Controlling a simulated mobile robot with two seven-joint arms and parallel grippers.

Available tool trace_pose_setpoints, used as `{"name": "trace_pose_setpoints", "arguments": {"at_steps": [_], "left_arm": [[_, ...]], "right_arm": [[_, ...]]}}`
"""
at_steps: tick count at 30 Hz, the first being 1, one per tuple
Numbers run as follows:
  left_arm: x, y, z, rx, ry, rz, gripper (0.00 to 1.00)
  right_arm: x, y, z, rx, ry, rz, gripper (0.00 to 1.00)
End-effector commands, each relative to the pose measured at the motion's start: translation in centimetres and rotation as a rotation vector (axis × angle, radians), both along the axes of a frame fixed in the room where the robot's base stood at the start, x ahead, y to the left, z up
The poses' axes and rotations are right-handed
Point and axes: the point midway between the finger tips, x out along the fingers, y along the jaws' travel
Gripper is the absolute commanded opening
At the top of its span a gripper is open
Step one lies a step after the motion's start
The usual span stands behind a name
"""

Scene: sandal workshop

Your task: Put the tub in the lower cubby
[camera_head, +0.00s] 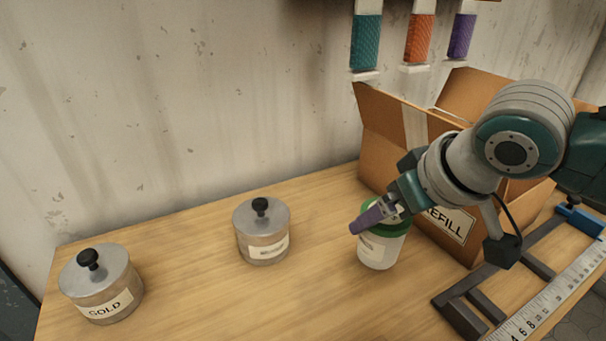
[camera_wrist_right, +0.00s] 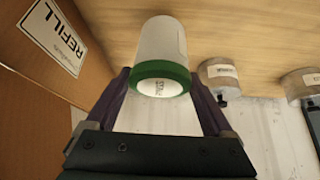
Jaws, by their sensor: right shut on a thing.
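The tub (camera_head: 381,250) is white with a green lid and stands upright on or just above the wooden table; I cannot tell which. My right gripper (camera_head: 376,214) is shut on it near its green lid. In the right wrist view the tub (camera_wrist_right: 162,45) sits between the purple fingers of the right gripper (camera_wrist_right: 162,80), its lid towards the camera. My left gripper is out of view. No cubby can be made out in either view.
An open cardboard box (camera_head: 385,150) marked REFILL stands close right of and behind the tub. Two lidded tins, one centre (camera_head: 264,243) and one marked GOLD (camera_head: 101,292), stand left. A metal frame and ruler (camera_head: 545,310) lie right. Table between tins and tub is clear.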

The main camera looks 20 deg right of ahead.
Motion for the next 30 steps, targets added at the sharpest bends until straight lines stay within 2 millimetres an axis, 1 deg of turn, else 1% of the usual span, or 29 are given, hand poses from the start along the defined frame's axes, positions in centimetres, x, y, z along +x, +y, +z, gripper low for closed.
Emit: {"name": "trace_pose_setpoints", "arguments": {"at_steps": [3,6,19,20,23,30], "left_arm": [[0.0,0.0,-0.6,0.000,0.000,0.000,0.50],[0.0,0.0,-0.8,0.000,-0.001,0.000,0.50],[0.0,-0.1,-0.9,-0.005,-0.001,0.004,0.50],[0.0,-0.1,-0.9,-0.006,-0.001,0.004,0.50],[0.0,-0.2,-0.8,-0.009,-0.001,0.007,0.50],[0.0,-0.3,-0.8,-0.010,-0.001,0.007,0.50]], "right_arm": [[-0.1,0.0,-2.1,0.000,0.004,0.000,0.15],[0.0,0.0,-3.2,0.000,0.002,0.000,0.15],[0.0,0.0,-3.9,0.000,0.000,0.000,0.15],[-0.1,0.0,-3.9,0.000,0.002,0.000,0.88],[-0.1,0.0,-3.9,0.000,0.002,0.000,0.99],[-0.1,0.0,-3.8,0.000,0.002,0.000,1.00]]}}
